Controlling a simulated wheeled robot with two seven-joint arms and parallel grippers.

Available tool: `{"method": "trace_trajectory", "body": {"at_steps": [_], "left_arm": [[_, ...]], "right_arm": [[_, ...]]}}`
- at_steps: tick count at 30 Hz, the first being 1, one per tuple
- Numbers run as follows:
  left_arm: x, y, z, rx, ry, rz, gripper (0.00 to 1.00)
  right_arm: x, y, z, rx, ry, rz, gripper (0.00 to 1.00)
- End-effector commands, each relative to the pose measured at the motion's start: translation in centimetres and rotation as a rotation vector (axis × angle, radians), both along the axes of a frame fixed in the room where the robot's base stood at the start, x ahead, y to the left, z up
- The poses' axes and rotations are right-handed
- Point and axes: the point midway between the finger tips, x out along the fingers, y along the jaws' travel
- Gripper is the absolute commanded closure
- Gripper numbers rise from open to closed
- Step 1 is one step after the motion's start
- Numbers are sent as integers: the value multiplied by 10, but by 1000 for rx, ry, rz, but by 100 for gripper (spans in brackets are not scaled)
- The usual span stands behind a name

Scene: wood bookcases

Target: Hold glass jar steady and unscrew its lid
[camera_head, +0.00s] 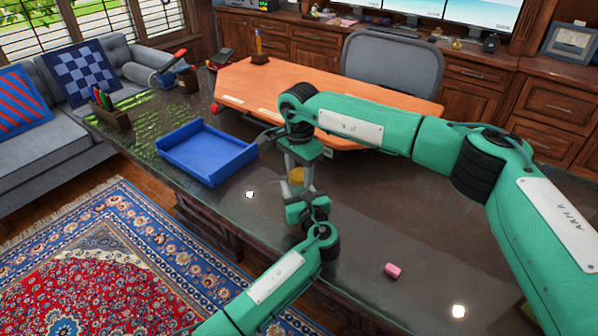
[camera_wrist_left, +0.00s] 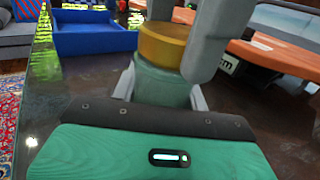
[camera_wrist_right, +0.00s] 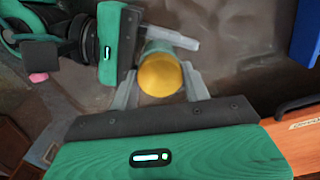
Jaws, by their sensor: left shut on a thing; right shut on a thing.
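The glass jar (camera_wrist_left: 163,87) stands upright with a round gold lid (camera_wrist_left: 163,45) on top. My left gripper (camera_wrist_left: 162,92) is shut around the jar's body from the side, with one finger on each side. My right gripper (camera_wrist_right: 161,83) comes down from above, and its fingers are shut on the lid, which also shows in the head view (camera_head: 296,175). The lid sits on the jar's mouth; I cannot tell how tightly. In the head view the fingers and left gripper hide much of the jar.
An empty blue tray (camera_head: 207,152) lies left of the jar on the dark glossy desk (camera_head: 390,215). A pink block (camera_head: 393,270) lies at the front right. An orange desk surface (camera_head: 330,100) is behind. A pen holder (camera_head: 108,112) stands at the far left.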

Motion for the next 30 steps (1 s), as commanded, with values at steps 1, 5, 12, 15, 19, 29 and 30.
{"method": "trace_trajectory", "body": {"at_steps": [1,5,12,15,19,29,30], "left_arm": [[0,0,0,0,0,0,100],[0,0,0,0,0,0,100],[0,0,0,0,0,0,100],[0,0,0,0,0,0,100],[0,0,0,0,0,0,100],[0,0,0,0,0,0,100],[0,0,0,0,0,0,100]], "right_arm": [[0,0,2,0,-1,-1,80],[0,0,6,1,-1,-1,80],[0,0,15,1,-1,0,80],[0,0,19,1,-1,0,80],[0,0,21,1,1,0,80],[0,0,23,1,0,0,80],[0,0,25,1,0,0,80]]}}
